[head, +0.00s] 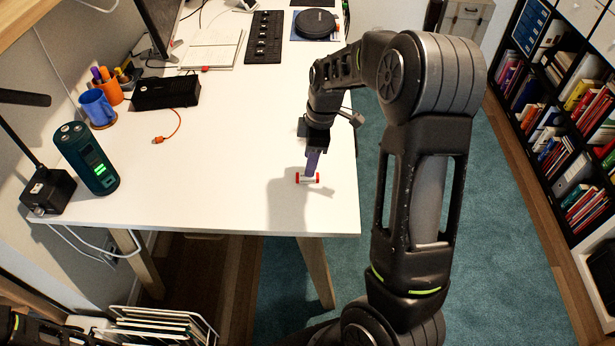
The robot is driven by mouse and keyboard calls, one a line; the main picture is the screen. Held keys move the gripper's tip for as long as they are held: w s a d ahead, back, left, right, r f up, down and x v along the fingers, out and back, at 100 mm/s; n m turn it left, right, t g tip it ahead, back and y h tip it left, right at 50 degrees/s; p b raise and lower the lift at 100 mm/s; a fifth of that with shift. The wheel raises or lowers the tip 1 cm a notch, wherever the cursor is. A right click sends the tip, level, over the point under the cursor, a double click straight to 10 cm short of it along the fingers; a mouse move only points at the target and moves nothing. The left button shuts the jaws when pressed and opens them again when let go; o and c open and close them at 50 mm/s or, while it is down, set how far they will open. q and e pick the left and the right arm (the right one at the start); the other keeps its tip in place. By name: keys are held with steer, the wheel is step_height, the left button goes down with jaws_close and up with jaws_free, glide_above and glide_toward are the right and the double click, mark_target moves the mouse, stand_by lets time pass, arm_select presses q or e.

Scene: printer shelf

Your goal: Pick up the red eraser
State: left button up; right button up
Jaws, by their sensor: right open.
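The red eraser (318,177) lies on the white table near its front right corner. It shows as red ends with a pale middle band. My right gripper (312,166) points down right over it, its purple finger part reaching to the eraser's middle. The jaws are open; only one finger shows clearly, and I cannot tell whether they touch the eraser. My left gripper is not in view.
The white table (225,195) is clear around the eraser. A dark green cylinder (86,158), blue mug (98,107), orange pen cup (109,92) and black box (166,93) stand left. A keyboard (264,37) and notebook (213,48) lie farther back. A bookshelf (566,110) stands right.

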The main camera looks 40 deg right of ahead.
steer(key=shift+w+a+f+p, duration=0.15)
steer(key=shift+f+p, duration=0.35)
steer(key=shift+f, duration=2.15)
jaws_close()
